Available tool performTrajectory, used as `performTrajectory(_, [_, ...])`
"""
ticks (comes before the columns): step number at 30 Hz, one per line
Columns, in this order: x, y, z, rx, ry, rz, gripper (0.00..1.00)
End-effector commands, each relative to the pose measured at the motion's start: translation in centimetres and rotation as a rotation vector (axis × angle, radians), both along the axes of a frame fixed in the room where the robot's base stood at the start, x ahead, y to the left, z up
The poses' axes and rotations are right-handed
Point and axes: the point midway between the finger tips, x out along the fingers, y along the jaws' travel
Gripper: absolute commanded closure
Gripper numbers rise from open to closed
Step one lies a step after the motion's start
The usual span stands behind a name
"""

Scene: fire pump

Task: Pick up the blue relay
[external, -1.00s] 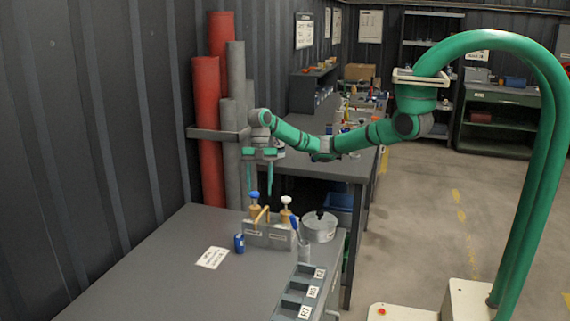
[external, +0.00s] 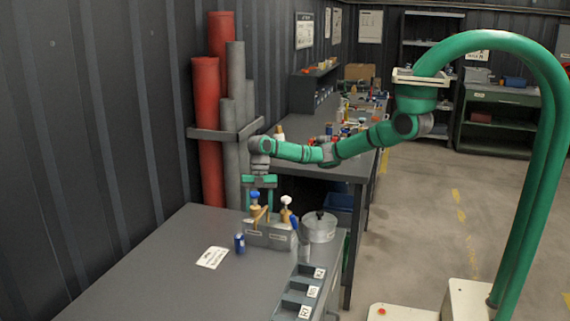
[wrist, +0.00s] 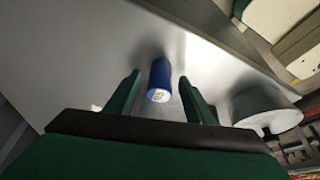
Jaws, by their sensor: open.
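The blue relay (external: 240,244) is a small blue cylinder standing upright on the grey workbench (external: 165,262), left of a grey holder block. My gripper (external: 258,208) is open with its green fingers pointing down. In the external view it is above the bench, higher than the relay and apart from it, overlapping the valves on the block. In the wrist view the blue relay (wrist: 160,78) appears between the two green fingers, with a pale printed end. Nothing is held.
The holder block (external: 268,235) carries a blue-topped valve and a white-topped valve (external: 286,206). A metal pot (external: 319,228) stands to its right, and a compartment tray (external: 298,292) lies in front. A white label card (external: 212,257) lies left of the relay; the bench's left part is clear.

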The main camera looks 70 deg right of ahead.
Motion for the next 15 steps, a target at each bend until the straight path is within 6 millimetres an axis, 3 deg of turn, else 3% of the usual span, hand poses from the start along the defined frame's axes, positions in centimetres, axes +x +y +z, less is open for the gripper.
performTrajectory(4, [0.01,-0.01,0.01,0.0,0.0,0.0,0.51])
performTrajectory(9, [0.02,-0.01,0.04,0.0,0.0,0.0,0.92])
performTrajectory(10, [0.02,-0.01,0.04,0.0,0.0,0.0,0.96])
performTrajectory(15, [0.02,-0.01,0.05,0.0,-0.001,0.0,0.96])
